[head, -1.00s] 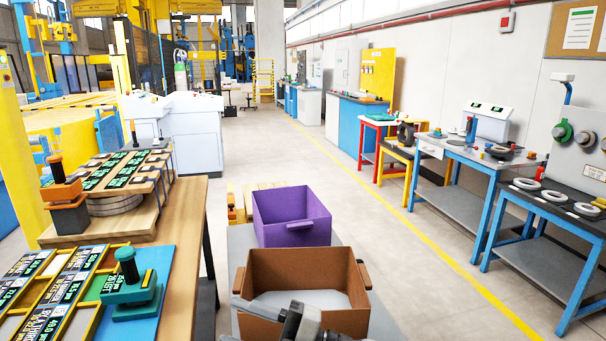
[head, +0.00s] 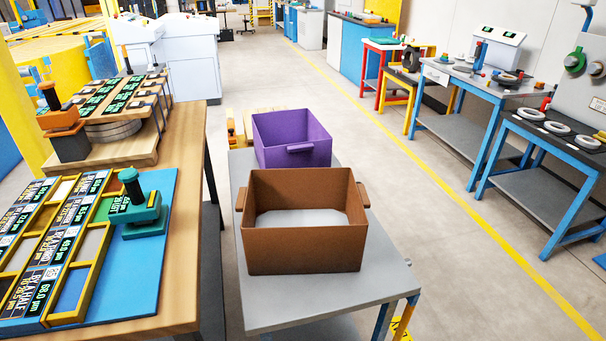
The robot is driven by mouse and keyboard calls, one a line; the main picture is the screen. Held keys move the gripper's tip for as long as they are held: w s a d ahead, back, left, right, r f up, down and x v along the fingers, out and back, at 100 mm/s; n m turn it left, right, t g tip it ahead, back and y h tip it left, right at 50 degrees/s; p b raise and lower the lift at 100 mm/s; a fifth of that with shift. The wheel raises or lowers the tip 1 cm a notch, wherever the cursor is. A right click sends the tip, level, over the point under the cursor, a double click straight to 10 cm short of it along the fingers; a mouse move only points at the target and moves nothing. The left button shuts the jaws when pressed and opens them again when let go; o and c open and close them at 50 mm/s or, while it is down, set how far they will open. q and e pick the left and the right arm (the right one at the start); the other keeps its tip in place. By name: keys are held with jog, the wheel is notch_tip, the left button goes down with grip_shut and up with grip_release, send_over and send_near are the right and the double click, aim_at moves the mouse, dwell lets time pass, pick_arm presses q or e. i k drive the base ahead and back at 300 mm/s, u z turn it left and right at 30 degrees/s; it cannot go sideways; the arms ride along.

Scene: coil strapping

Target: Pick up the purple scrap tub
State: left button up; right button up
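The purple scrap tub (head: 293,142) is an open-topped box with a handle on its near side. It stands upright on the far part of a grey table (head: 290,297), just behind a brown box. Its inside looks empty from here, and the brown box is close in front of its near wall. Neither of my grippers shows in the head view now.
The brown box (head: 305,249) with side handles stands on the same grey table. A wooden bench (head: 186,240) at left carries a blue board (head: 145,267) with a green tool (head: 138,209). The floor to the right is clear up to the blue-legged tables.

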aim_at(287, 138)
jog(key=z, duration=1.95)
jog(key=i, duration=3.35)
jog(key=u, duration=2.6)
jog(key=i, duration=3.45)
jog(key=u, duration=0.55)
